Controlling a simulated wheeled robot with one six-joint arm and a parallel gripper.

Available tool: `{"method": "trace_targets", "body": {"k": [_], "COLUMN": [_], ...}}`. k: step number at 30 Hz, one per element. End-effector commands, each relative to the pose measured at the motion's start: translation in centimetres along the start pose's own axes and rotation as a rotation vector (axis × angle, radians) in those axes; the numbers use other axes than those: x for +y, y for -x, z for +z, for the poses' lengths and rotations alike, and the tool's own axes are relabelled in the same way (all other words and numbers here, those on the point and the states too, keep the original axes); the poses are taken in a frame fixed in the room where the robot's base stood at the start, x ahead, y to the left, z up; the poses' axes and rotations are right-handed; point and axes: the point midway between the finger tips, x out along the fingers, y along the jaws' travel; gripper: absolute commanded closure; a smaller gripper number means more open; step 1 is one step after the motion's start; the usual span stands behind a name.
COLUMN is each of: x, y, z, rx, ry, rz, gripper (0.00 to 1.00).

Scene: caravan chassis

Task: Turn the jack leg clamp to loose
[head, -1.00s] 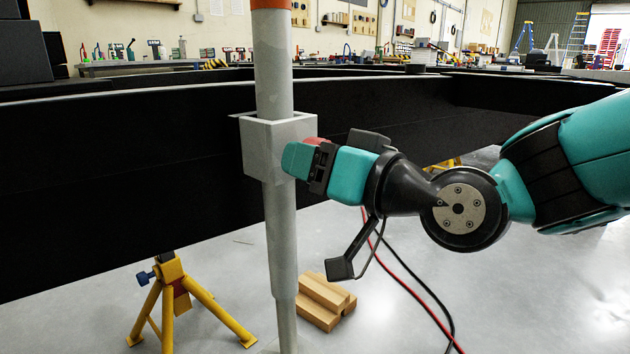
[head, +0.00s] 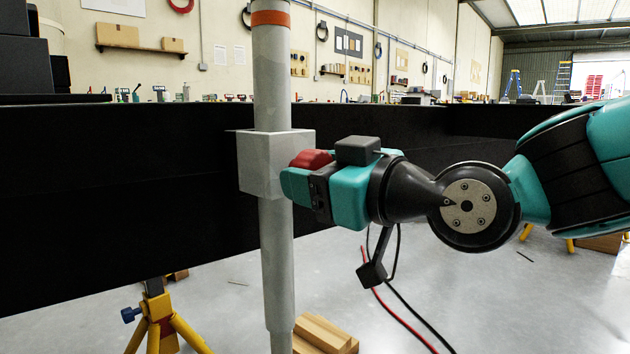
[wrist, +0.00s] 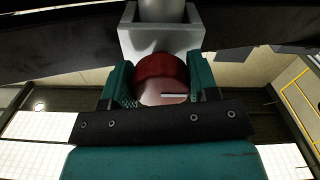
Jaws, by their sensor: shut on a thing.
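The jack leg (head: 275,235) is a grey upright post with an orange band near its top. It passes through a light grey bracket (head: 258,165) on the black chassis beam. The red clamp knob (head: 312,158) sits on the bracket's right side in the head view. My gripper (head: 292,176) is shut on the knob, coming from the right. In the wrist view, the red knob (wrist: 160,74) lies between the two teal fingers, and the bracket (wrist: 160,38) is just behind it. A pale line shows on the knob's face. The knob's far side is hidden.
The black chassis beam (head: 120,190) runs across behind the leg. A yellow stand (head: 160,330) is at lower left. Wooden blocks (head: 325,335) lie on the floor by the leg. A red and a black cable (head: 395,310) trail across the floor below my arm.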

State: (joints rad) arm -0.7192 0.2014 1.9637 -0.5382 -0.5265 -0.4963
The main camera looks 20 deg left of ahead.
Motion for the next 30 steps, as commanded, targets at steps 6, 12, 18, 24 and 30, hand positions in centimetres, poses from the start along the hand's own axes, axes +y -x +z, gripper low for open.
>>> {"method": "trace_targets", "body": {"k": [6,12,18,24,30], "x": [-0.08,-0.08,-0.05,-0.02,0.04], "y": [0.00,0.00,0.00,0.00,0.28], "z": [0.20,0.20,0.13,0.06,0.00], "rx": [-0.006,-0.005,-0.003,-0.002,-0.002], "ry": [0.008,0.007,0.007,0.006,0.007], "rz": [-0.002,-0.002,-0.001,-0.001,0.000], "gripper": [0.69,0.69,0.20,0.20,0.20]}}
